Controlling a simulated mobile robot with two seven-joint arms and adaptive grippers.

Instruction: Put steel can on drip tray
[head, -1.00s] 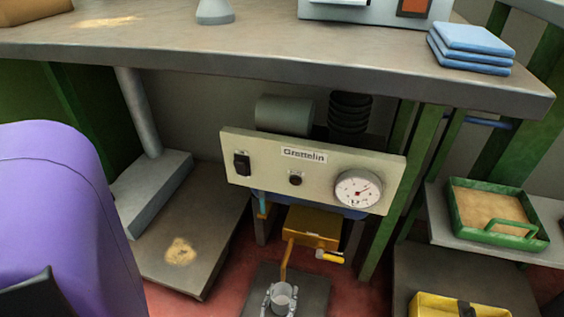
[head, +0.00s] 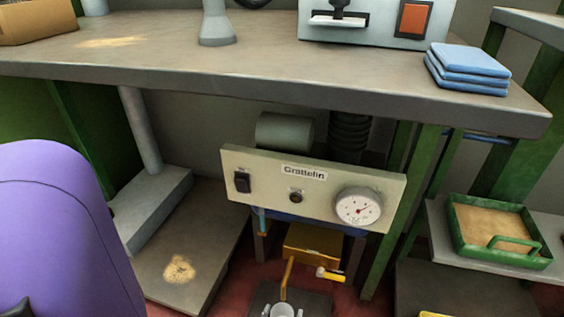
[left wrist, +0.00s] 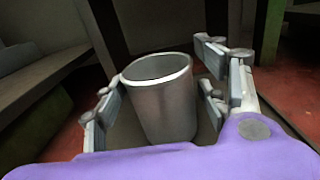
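The steel can (left wrist: 162,105) is an open-topped grey metal cup standing between the fingers of my left gripper (left wrist: 160,98). The fingers are spread to both sides of it; a gap shows on the right, and contact on the left is hard to judge. In the head view only the can's top (head: 282,311) shows at the bottom edge, by a dark flat plate (head: 318,301) under the yellow block. I cannot tell whether this plate is the drip tray. A pale ledge (head: 338,20) shows on the bench-top machine. My right gripper is out of view.
A green tray (head: 500,232) is at right.

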